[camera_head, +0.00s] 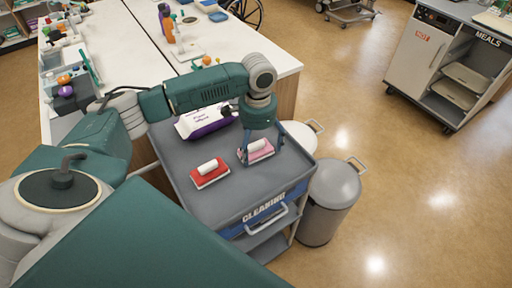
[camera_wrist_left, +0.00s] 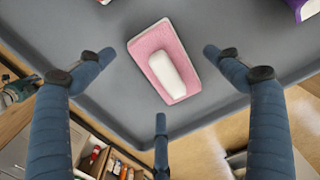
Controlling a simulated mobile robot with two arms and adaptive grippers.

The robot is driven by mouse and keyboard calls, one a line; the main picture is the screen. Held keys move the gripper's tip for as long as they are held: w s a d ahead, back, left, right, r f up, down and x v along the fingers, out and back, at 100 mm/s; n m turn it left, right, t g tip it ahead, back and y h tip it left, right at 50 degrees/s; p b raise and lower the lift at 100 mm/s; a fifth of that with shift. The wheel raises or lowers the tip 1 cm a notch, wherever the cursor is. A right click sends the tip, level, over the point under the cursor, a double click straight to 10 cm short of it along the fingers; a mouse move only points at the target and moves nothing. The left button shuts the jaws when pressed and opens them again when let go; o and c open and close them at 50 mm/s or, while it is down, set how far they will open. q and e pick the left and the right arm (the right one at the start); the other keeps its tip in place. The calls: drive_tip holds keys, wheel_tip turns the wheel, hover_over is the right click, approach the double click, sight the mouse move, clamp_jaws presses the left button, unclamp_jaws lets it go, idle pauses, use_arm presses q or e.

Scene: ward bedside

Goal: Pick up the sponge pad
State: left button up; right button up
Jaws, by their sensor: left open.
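A pink pad with a white grip on top (camera_head: 258,153) lies on the grey top of the cleaning cart (camera_head: 235,200). It also shows in the left wrist view (camera_wrist_left: 147,42), flat and tilted in the picture. A similar red pad with a white grip (camera_head: 211,178) lies to its left on the cart. My left gripper (camera_head: 261,140) is open just above the pink pad. In the left wrist view my left gripper's spread fingers (camera_wrist_left: 160,78) stand around the pad, with gaps between them and it. My right gripper is out of view.
A white and purple wipes pack (camera_head: 205,122) lies behind the pads on the cart. A grey bin (camera_head: 333,195) stands right of the cart. A white table (camera_head: 190,45) with bottles is behind. A meals cart (camera_head: 425,50) is far right.

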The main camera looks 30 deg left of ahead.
use_arm(q)
drive_tip(key=shift+f, duration=0.7)
drive_tip(key=c, duration=1.3)
drive_tip(key=shift+c, duration=0.2)
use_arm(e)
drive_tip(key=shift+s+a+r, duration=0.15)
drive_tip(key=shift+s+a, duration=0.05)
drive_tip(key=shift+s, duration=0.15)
use_arm(q)
drive_tip(key=shift+r, duration=0.1)
drive_tip(key=shift+w+r, duration=0.1)
drive_tip(key=shift+r, duration=0.5)
drive_tip(key=shift+c, duration=0.2)
wheel_tip(320, 180, up, 13)
drive_tip(key=b, duration=0.3)
wheel_tip(320, 180, up, 6)
drive_tip(key=p, duration=0.1)
hover_over(258, 151)
drive_tip(key=shift+f, duration=0.2)
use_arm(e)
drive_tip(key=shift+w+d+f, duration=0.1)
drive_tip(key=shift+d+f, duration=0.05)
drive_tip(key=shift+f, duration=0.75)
